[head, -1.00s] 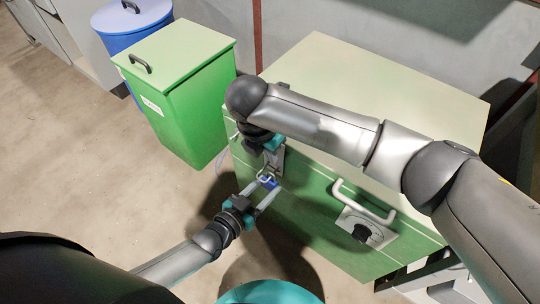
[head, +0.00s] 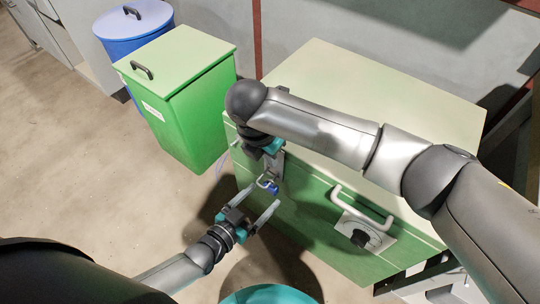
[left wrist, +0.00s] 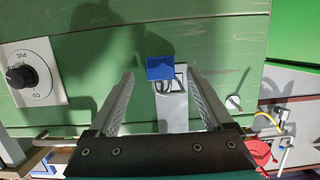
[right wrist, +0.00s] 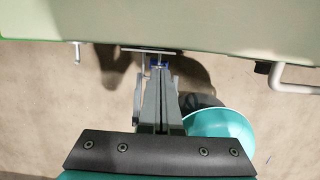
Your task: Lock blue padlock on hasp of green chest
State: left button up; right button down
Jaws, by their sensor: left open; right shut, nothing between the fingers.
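The blue padlock (head: 271,188) hangs at the hasp (head: 277,163) on the front of the green chest (head: 300,200). In the left wrist view the padlock (left wrist: 160,66) sits centred beyond my fingers, against the grey hasp plate. I cannot tell whether its shackle is fully closed. My left gripper (head: 250,195) is open and empty, a little back from the padlock and apart from it. My right gripper (head: 272,150) is at the hasp from above, partly hidden by its arm. In the right wrist view (right wrist: 158,70) its fingers are shut with nothing between them, close to the padlock (right wrist: 158,64).
A white handle (head: 362,203) and a dial (head: 360,238) are on the chest front, right of the hasp. A green bin (head: 190,110) and a blue drum (head: 133,40) stand left of the chest. A teal round container (head: 270,295) is on the floor below.

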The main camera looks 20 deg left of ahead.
pick_arm(q)
jog(key=p+v, duration=0.4)
jog(key=v, duration=0.8)
jog(key=shift+s, duration=0.3)
jog(key=shift+a+r, duration=0.1)
